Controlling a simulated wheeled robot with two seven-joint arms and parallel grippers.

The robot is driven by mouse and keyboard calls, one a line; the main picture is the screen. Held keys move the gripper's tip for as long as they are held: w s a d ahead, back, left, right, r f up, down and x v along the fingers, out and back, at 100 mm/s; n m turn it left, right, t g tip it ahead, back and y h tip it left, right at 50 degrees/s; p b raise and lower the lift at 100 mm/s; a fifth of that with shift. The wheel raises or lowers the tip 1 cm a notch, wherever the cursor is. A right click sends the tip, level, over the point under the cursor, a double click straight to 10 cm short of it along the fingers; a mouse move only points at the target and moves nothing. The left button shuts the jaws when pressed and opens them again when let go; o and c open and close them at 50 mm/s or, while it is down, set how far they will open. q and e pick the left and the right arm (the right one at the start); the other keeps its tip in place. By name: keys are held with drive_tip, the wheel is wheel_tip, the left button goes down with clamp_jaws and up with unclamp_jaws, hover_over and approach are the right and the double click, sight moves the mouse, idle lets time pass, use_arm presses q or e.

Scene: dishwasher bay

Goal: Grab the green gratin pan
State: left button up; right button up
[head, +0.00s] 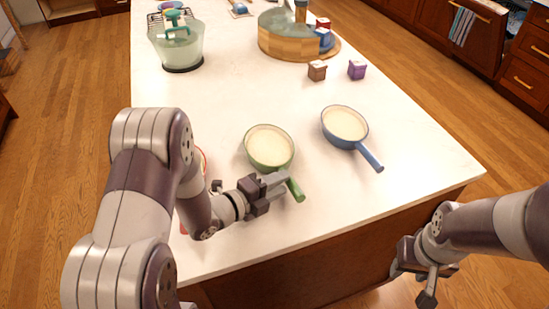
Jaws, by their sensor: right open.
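The green gratin pan (269,142) has a cream inside and stands on the white counter near its front. Its green handle (297,191) points towards the lower right. My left gripper (281,183) is at the handle, its fingers reaching over from the left. I cannot tell whether the fingers are apart or closed on the handle. My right gripper (418,284) is open and empty, off the counter's front edge at the lower right.
A blue pan (345,124) stands right of the green one, its handle pointing lower right. A clear container (178,48) and a wooden round stand (286,45) are further back. A red-edged item is mostly hidden behind my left arm.

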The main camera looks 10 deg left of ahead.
use_arm(q)
drive_tip(key=x, duration=0.4)
drive_tip(key=shift+a+f, duration=0.1)
drive_tip(key=shift+f, duration=0.05)
clamp_jaws()
